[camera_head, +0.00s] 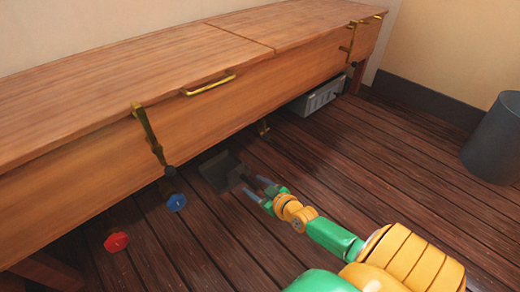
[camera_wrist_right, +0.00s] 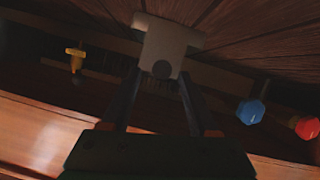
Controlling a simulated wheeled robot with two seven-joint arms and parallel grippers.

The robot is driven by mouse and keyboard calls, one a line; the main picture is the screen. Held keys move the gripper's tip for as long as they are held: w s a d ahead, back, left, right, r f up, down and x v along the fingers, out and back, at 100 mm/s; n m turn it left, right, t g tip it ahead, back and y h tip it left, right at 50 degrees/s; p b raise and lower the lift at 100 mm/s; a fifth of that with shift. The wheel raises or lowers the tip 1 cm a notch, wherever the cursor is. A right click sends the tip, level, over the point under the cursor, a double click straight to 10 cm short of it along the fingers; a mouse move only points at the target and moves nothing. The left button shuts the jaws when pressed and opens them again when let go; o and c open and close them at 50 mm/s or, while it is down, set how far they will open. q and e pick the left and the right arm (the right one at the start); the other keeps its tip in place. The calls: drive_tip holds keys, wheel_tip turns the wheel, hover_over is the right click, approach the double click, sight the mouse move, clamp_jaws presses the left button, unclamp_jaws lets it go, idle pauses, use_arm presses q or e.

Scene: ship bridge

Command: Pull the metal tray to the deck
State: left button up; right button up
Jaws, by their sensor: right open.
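The metal tray (camera_head: 220,168) looks like a dark, flat, pan-like piece with a short narrow end towards me. It lies low by the front of the wooden bench, partly in its shadow. In the right wrist view it seems to be the grey plate with a dark round spot (camera_wrist_right: 168,42), just beyond and between the fingertips. My right gripper (camera_head: 258,188) is open and empty, close to the tray's near end. I cannot tell whether the fingers touch it. My left gripper is not in view.
The long wooden bench (camera_head: 215,95) overhangs the tray, with brass fittings on its front. A blue knob (camera_head: 176,202) and a red knob (camera_head: 116,241) are to the left. A grey box (camera_head: 319,97) and a dark bin (camera_head: 493,140) are to the right. The plank floor between is clear.

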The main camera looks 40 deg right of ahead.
sight(248, 182)
drive_tip(key=b+x, duration=0.1)
drive_tip(key=x, duration=0.1)
drive_tip(key=b+x, duration=0.1)
drive_tip(key=x, duration=0.1)
drive_tip(key=shift+f, duration=0.25)
drive_tip(key=shift+w+b, duration=0.25)
drive_tip(key=shift+b, duration=0.05)
drive_tip(key=shift+r, duration=0.1)
clamp_jaws()
idle(0.8)
